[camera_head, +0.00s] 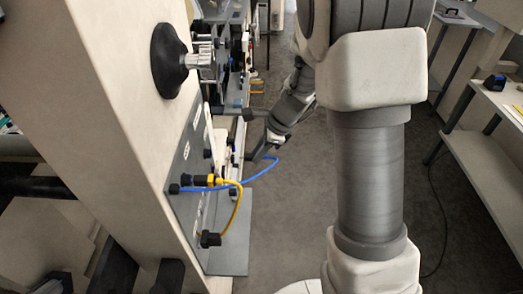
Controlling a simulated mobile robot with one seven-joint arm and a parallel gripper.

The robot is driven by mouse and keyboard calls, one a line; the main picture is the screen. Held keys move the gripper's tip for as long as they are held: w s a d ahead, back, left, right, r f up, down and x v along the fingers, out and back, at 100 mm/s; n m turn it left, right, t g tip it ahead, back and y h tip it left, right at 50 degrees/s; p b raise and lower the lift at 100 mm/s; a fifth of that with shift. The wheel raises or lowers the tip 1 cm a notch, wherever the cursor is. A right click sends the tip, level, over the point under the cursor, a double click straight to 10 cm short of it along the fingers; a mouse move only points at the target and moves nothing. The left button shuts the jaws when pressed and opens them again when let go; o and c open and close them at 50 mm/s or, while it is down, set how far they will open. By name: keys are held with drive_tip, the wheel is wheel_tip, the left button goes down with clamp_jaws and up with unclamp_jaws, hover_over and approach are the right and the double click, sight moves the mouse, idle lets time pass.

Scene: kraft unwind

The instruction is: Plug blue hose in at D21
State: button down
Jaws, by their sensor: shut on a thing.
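The blue hose (246,185) runs from a black fitting on the left of a grey panel (188,160), across the panel front, and curves up to my gripper. My gripper (262,156) is small in the picture, beside the panel's right side, and is shut on the free end of the blue hose. The held end and the fingertips are too small to make out well. Labels on the panel are too small to read, so I cannot tell which port is D21.
A yellow hose (238,212) loops between two fittings on the panel, close to the blue one. A black round knob (168,61) juts from the cream machine frame (88,75) above. The grey floor (290,225) is open. A shelf bench (490,140) stands at right.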

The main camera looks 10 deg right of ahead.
drive_tip(key=shift+w+a+r, duration=0.15)
drive_tip(key=shift+w+r, duration=0.15)
drive_tip(key=w+a+p, duration=0.1)
drive_tip(key=a, duration=0.5)
drive_tip(key=shift+p, duration=0.4)
drive_tip(key=shift+w+a+p, duration=0.25)
drive_tip(key=shift+a+p, duration=0.3)
drive_tip(key=shift+a, duration=0.55)
idle(2.5)
drive_tip(key=c, duration=0.7)
unclamp_jaws()
drive_tip(key=shift+o, duration=0.2)
drive_tip(key=shift+r, duration=0.1)
